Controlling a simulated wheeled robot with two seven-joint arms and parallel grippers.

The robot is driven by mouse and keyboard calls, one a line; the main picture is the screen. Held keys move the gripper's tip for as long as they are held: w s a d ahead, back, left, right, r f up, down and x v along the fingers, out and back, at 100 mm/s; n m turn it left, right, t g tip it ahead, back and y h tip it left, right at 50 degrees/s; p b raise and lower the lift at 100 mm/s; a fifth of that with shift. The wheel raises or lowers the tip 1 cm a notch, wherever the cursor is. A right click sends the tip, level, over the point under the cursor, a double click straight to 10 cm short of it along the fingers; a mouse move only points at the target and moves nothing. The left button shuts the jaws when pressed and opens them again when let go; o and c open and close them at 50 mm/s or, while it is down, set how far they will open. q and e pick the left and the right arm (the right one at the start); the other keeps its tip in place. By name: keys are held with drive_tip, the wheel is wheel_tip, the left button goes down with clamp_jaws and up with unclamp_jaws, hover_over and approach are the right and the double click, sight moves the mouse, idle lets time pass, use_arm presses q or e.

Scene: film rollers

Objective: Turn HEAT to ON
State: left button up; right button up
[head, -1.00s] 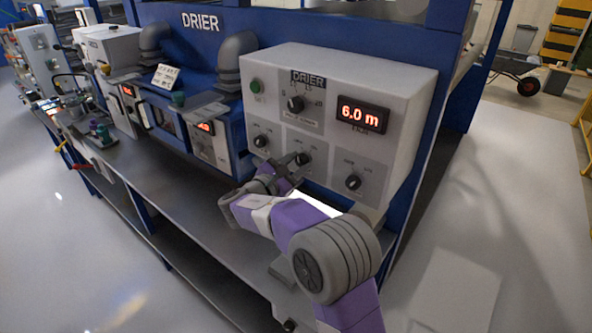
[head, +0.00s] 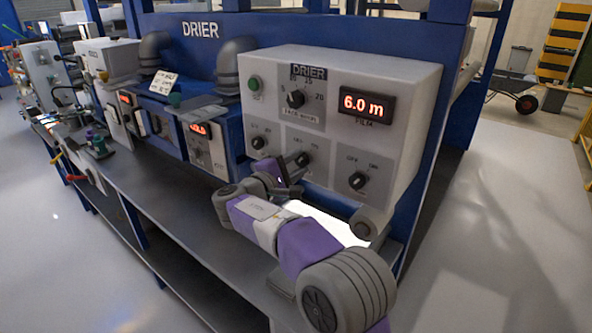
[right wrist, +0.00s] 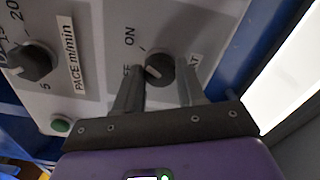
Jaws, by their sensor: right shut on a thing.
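My left gripper is not in view.
A PACE dial (head: 296,98), a green button (head: 254,83) and a red display reading 6.0 m (head: 366,105) are on the same box. Other knobs sit to the left (head: 259,142) and right (head: 357,180). The steel bench (head: 190,215) runs below.

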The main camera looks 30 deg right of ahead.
idle(0.4)
drive_tip(key=o, duration=1.1)
drive_tip(key=shift+c, duration=0.2)
drive_tip(key=v, duration=0.7)
drive_tip(key=shift+a+p, duration=0.3)
drive_tip(key=shift+p, duration=0.05)
drive_tip(key=shift+s, duration=0.1)
drive_tip(key=shift+r, duration=0.1)
